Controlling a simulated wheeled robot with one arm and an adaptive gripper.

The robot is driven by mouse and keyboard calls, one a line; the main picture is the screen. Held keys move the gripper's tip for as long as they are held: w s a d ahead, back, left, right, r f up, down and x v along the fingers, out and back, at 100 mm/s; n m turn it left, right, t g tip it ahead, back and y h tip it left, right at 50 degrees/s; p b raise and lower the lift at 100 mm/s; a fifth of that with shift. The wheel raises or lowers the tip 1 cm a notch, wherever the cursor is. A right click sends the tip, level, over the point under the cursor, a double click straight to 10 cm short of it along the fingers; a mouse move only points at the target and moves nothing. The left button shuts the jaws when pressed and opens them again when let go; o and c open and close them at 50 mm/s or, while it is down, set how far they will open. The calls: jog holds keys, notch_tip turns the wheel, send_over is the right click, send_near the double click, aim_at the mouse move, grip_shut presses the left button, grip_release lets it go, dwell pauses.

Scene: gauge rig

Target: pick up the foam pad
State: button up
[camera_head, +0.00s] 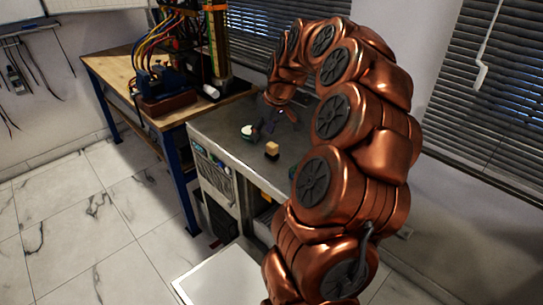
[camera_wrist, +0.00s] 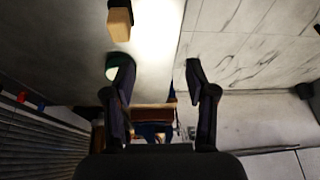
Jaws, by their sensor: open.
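A small tan block (camera_head: 272,148), which looks like the foam pad, sits on the grey worktop. It also shows in the wrist view (camera_wrist: 119,24), near the top edge, with a dark part beside it. My gripper (camera_head: 277,121) is above the worktop, a little behind the block in the head view. In the wrist view its two fingers (camera_wrist: 160,78) are spread apart with nothing between them. The block lies beyond the left fingertip, apart from it.
A round white and green item (camera_head: 247,131) is on the worktop left of the block; in the wrist view it is partly behind the left finger (camera_wrist: 112,70). A wooden bench (camera_head: 110,68) with cabled equipment stands at left. The worktop (camera_head: 213,124) is otherwise mostly clear.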

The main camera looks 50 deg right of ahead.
send_over(273, 145)
jog(key=s, duration=0.2)
jog(key=f, duration=0.2)
jog(key=shift+w+d+f+h, duration=0.1)
jog(key=shift+w+f+h, duration=0.05)
jog(key=shift+w+f, duration=0.3)
jog(key=shift+w+d+f+h, duration=0.1)
jog(key=shift+w+f+h, duration=0.1)
jog(key=shift+f, duration=0.35)
jog(key=shift+s+a+p+x, duration=0.15)
jog(key=shift+p+x, duration=0.25)
jog(key=shift+x, duration=0.85)
jog(key=shift+s+a+p+x, duration=0.15)
jog(key=shift+p+x, duration=0.25)
jog(key=shift+x, duration=0.85)
jog(key=shift+d+f, duration=0.1)
jog(key=shift+c, duration=0.4)
grip_shut()
